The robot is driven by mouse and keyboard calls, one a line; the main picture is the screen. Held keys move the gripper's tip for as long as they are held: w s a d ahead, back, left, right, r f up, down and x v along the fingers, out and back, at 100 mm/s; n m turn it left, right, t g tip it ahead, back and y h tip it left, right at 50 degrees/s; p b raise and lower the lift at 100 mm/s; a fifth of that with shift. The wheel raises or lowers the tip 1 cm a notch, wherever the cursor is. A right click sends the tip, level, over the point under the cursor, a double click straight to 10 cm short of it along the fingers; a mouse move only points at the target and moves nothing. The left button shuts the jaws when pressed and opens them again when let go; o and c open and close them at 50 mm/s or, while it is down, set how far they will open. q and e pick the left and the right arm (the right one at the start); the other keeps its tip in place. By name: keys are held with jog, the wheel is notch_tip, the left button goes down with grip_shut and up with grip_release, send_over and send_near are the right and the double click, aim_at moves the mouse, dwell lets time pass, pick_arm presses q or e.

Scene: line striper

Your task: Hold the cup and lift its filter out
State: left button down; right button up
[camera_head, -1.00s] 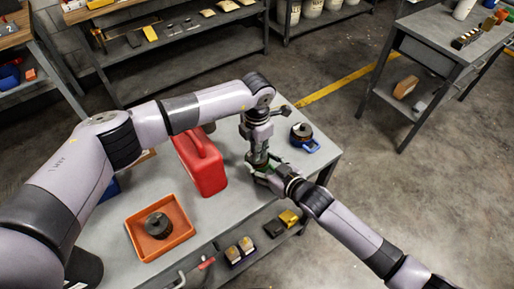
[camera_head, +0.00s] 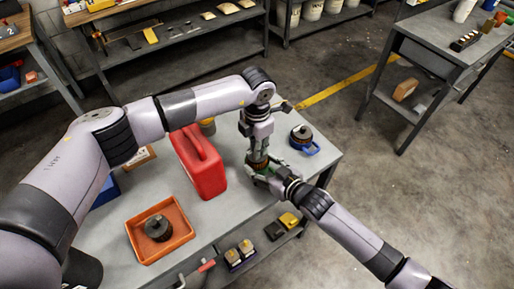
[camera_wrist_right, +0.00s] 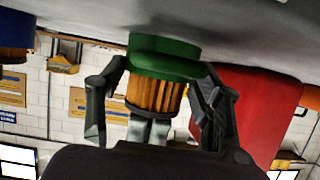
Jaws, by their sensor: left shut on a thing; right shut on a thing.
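The green cup (camera_wrist_right: 165,60) stands on the table top, shown upside down in the right wrist view. A brown pleated filter (camera_wrist_right: 155,95) sticks well out of its mouth; its other end is hidden in the cup. My right gripper (camera_head: 262,176) is shut on the cup from the side, one finger on each side of it. My left gripper (camera_head: 257,156) points down from above and is shut on the filter's upper end. Its pale fingers also show at the filter in the right wrist view (camera_wrist_right: 150,128).
A red can (camera_head: 199,165) stands close left of the cup. A blue-handled round item (camera_head: 303,138) stands to the right, near the table's edge. An orange tray (camera_head: 137,233) holds a dark round part (camera_head: 158,228). Several small items lie on the lower shelf.

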pick_arm(q)
jog(key=shift+r, duration=1.9)
pick_arm(e)
jog(key=shift+s+f, duration=0.1)
jog(key=shift+f, duration=0.15)
jog(key=o, duration=1.1)
jog(key=shift+o, duration=0.8)
jog(key=shift+r, duration=0.1)
jog(key=v, duration=1.2)
jog(key=shift+r, duration=0.1)
